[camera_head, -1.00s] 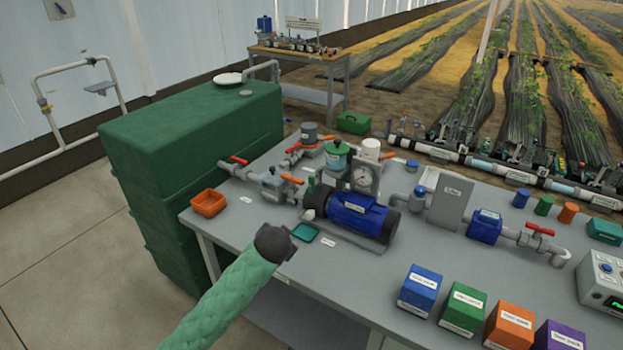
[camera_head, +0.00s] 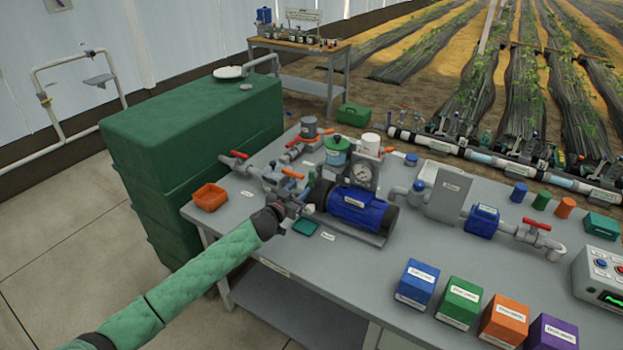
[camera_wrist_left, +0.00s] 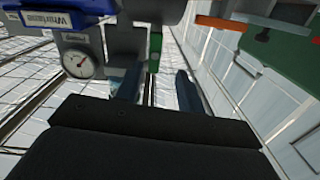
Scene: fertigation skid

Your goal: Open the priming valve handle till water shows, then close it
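My left gripper (camera_head: 297,203) is beside the left end of the blue pump (camera_head: 358,206), above the grey bench. In the left wrist view its two fingers (camera_wrist_left: 160,78) are apart, with no object clearly held. A small upright green part (camera_wrist_left: 155,48) shows just beyond the gap between them; it also shows in the head view (camera_head: 312,178). I cannot tell whether this is the priming valve handle, or whether the fingers touch it. An orange handle (camera_head: 291,173) sits on the pipework behind the gripper. No water is visible. My right gripper is out of view.
A pressure gauge (camera_head: 362,172) stands behind the pump. Red handles (camera_head: 234,155) and (camera_head: 537,224) mark other valves on the line. An orange tray (camera_head: 211,197) and a teal tray (camera_head: 305,227) lie on the bench (camera_head: 330,275). Coloured boxes (camera_head: 462,303) stand at the front right.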

